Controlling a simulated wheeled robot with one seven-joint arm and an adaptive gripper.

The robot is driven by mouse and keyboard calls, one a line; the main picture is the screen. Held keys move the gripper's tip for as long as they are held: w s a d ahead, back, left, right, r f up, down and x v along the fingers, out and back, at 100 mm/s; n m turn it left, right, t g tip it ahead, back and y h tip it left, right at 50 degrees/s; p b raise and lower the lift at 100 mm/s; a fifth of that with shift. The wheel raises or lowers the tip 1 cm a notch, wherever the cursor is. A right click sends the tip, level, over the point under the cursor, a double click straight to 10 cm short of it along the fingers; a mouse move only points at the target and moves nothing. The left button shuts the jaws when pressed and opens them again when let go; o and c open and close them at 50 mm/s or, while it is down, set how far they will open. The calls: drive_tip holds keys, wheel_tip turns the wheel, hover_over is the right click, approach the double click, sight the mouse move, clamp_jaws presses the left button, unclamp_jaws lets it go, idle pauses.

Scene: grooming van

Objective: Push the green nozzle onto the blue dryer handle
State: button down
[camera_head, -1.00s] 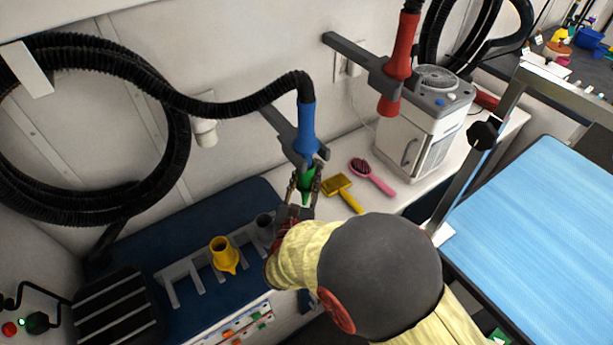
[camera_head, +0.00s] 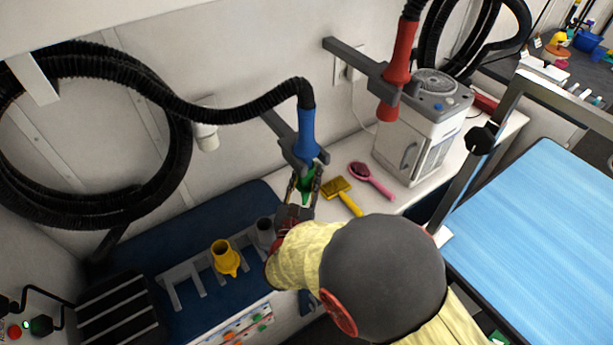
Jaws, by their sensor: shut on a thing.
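The blue dryer handle (camera_head: 306,133) hangs in a grey wall bracket (camera_head: 287,137), with a black ribbed hose running from its top. The green nozzle (camera_head: 305,186) is directly below the handle's lower end. My gripper (camera_head: 306,184) is shut on the green nozzle, with a finger on each side of it. The nozzle's top is close under the bracket and handle; I cannot tell whether it is seated on the handle, as the bracket and fingers hide the joint.
A yellow nozzle (camera_head: 226,257) and a grey nozzle (camera_head: 265,230) stand in a slotted rack (camera_head: 178,271). A yellow brush (camera_head: 342,194) and pink brush (camera_head: 371,180) lie on the counter to the right. A red dryer handle (camera_head: 400,60) hangs near a white machine (camera_head: 420,130). A blue-topped table (camera_head: 545,235) is at right.

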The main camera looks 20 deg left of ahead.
drive_tip(key=shift+r+p, duration=0.55)
drive_tip(key=shift+r, duration=0.2)
idle(0.4)
drive_tip(key=c, duration=1.2)
unclamp_jaws()
drive_tip(key=shift+c, duration=0.2)
drive_tip(key=s, duration=1.2)
drive_tip(key=shift+d+f, duration=0.35)
